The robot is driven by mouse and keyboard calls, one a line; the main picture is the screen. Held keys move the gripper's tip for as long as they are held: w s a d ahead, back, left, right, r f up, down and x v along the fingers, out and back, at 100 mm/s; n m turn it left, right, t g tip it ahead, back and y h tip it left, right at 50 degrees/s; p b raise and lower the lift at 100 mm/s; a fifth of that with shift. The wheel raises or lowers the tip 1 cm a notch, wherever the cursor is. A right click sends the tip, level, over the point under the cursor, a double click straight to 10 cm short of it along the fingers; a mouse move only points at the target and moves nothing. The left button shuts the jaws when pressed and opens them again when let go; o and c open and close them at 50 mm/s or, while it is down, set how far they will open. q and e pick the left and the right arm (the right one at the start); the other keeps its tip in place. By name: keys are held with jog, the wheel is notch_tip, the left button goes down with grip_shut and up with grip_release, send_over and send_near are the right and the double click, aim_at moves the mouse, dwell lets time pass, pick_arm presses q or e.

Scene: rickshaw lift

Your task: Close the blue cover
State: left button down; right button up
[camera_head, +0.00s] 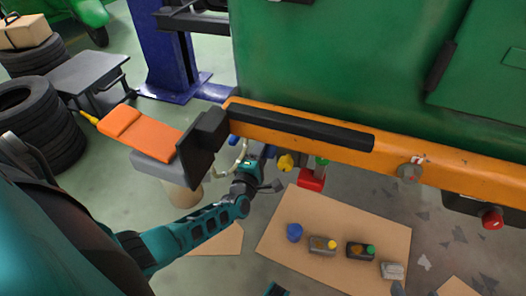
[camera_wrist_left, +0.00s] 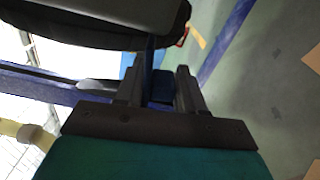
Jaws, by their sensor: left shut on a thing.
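My left gripper (camera_head: 262,158) reaches up under the orange bumper beam of the green vehicle, its fingertips largely hidden there. In the left wrist view, the two dark fingers (camera_wrist_left: 160,88) are shut on a dark blue piece (camera_wrist_left: 160,80), which looks like the blue cover. A small patch of blue (camera_head: 270,152) shows beside the gripper in the head view, just under the beam. How far the cover is open or closed cannot be told.
The orange beam (camera_head: 390,158) with its black bumper pad (camera_head: 300,129) hangs over the gripper. A yellow cap (camera_head: 286,162) and a red part (camera_head: 312,180) are close to its right. Several small containers stand on cardboard (camera_head: 345,215). An orange-topped creeper (camera_head: 145,130) is at left.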

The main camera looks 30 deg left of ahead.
pick_arm(q)
jog(key=shift+d, duration=0.1)
jog(key=c, duration=0.9)
grip_release()
pick_arm(e)
jog(key=shift+s+a, duration=0.1)
pick_arm(q)
jog(key=shift+s, duration=0.35)
jog(key=p+v, duration=0.3)
jog(key=v, duration=0.9)
pick_arm(e)
jog(key=shift+s+d+r, duration=0.15)
jog(key=shift+d+r, duration=0.35)
jog(key=shift+r, duration=0.15)
pick_arm(q)
jog(key=shift+s, duration=0.15)
